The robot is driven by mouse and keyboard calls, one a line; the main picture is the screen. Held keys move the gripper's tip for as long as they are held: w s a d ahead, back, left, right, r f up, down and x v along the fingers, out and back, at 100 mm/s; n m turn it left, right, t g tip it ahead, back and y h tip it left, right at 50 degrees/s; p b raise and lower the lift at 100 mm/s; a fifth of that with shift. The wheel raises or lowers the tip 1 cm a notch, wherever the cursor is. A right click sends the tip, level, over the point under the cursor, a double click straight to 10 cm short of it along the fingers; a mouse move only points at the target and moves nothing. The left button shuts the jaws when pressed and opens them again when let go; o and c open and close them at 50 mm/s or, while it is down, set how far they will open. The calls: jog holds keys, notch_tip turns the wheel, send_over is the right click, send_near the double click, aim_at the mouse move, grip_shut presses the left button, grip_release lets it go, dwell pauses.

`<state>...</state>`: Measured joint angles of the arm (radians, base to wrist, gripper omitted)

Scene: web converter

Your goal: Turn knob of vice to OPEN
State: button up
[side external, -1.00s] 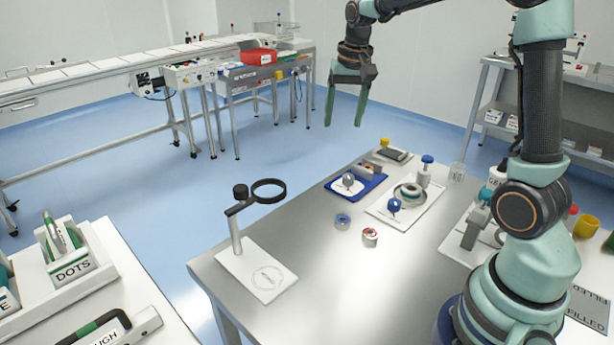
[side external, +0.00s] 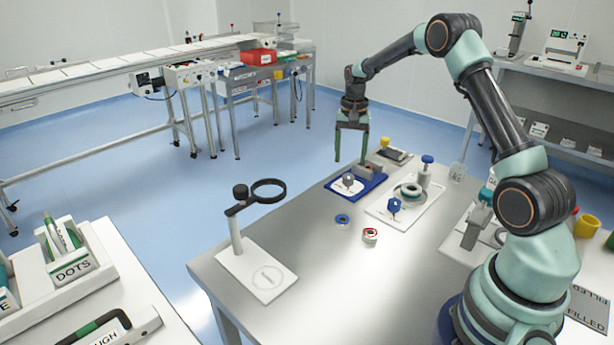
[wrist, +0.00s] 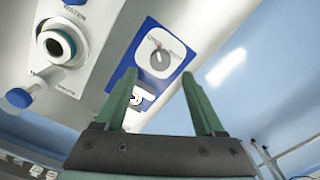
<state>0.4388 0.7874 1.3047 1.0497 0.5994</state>
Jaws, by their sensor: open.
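The vice has a blue base (side external: 374,185) near the table's far left edge, with grey jaw blocks (side external: 374,170) at its back. Its round grey knob (side external: 348,180) sits on a white plate at the front. In the wrist view the knob (wrist: 160,53) shows on its white plate, with a small red mark; any lettering is too small to read. My gripper (side external: 351,156) is open, empty and pointing down above and just behind the vice, apart from the knob. In the wrist view its fingers (wrist: 158,75) spread below the knob and partly cover the blue base.
A white tray (side external: 427,207) with a ring-shaped part and blue knobs stands right of the vice. A magnifier stand (side external: 268,277) is at the front left. Two small rolls lie between. A yellow-knobbed device (side external: 388,143) stands behind the vice.

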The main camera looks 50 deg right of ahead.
aim_at(348, 176)
notch_tip(348, 176, down, 6)
jog(key=shift+r, duration=0.1)
jog(key=shift+c, duration=0.3)
grip_shut()
jog(key=shift+r+n, duration=0.1)
jog(key=shift+n, duration=1.5)
jog(key=shift+o, duration=0.3)
grip_release()
notch_tip(348, 176, up, 12)
jog(key=shift+r, duration=0.1)
